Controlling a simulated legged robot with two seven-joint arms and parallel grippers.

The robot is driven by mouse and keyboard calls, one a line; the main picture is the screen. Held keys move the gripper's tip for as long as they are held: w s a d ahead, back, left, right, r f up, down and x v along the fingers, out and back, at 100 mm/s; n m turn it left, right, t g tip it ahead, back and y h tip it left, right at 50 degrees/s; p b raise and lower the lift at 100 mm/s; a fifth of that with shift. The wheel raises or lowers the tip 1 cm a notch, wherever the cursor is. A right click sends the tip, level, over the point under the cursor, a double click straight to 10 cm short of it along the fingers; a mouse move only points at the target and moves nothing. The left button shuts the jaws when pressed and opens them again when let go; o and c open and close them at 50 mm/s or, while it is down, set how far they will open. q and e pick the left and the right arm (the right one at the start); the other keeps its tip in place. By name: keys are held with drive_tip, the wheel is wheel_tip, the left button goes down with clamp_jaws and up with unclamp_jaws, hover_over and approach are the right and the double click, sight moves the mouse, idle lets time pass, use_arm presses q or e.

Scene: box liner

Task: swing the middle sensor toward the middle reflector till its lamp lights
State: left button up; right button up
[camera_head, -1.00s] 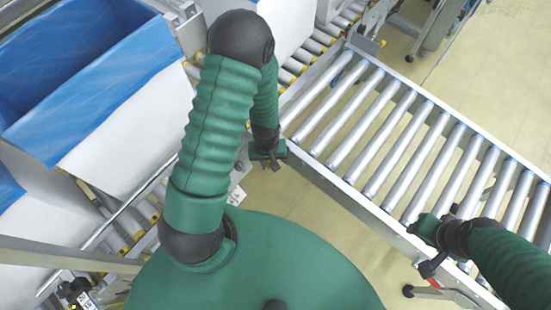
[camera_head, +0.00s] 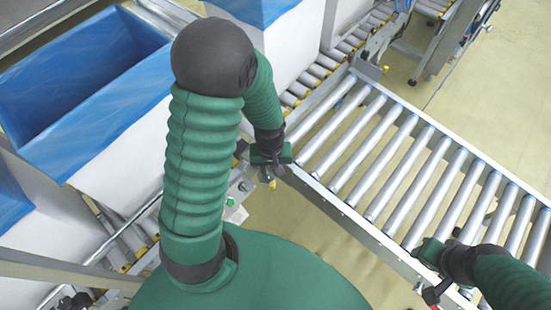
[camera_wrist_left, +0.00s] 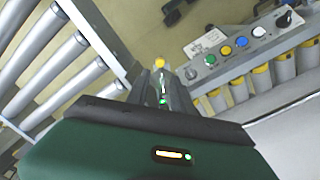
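My left gripper (camera_head: 271,166) hangs beside the near left corner of the roller conveyor. In the left wrist view its fingers (camera_wrist_left: 163,88) point up the picture. A small part with a yellow top and a clear or pale body (camera_wrist_left: 160,64) shows at the fingertips. A small green light shows just below it, between the fingers. I cannot tell whether this part is the middle sensor, or whether the fingers grip it. The middle reflector cannot be made out. My right gripper (camera_head: 428,253) is over the conveyor's near rail at the right; its fingers are too small to judge.
The roller conveyor (camera_head: 345,213) fills the right side. A control panel (camera_wrist_left: 226,57) with coloured buttons and a black knob is beside the left gripper. Blue-lined boxes (camera_head: 130,105) stand on a roller line at the left. Yellowish floor shows between.

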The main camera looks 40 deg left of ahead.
use_arm(q)
wheel_tip(320, 180, up, 6)
drive_tip(key=shift+f+p, duration=0.25)
drive_tip(key=shift+p, duration=0.05)
drive_tip(key=s+d+r+m+t, duration=0.1)
drive_tip(key=d+r+m+t, duration=0.1)
drive_tip(key=d+r+m, duration=0.3)
drive_tip(key=shift+s+d+r+m+t, duration=0.2)
drive_tip(key=shift+d+r+m+t, duration=0.1)
drive_tip(key=shift+m, duration=1.1)
drive_tip(key=shift+s, duration=0.15)
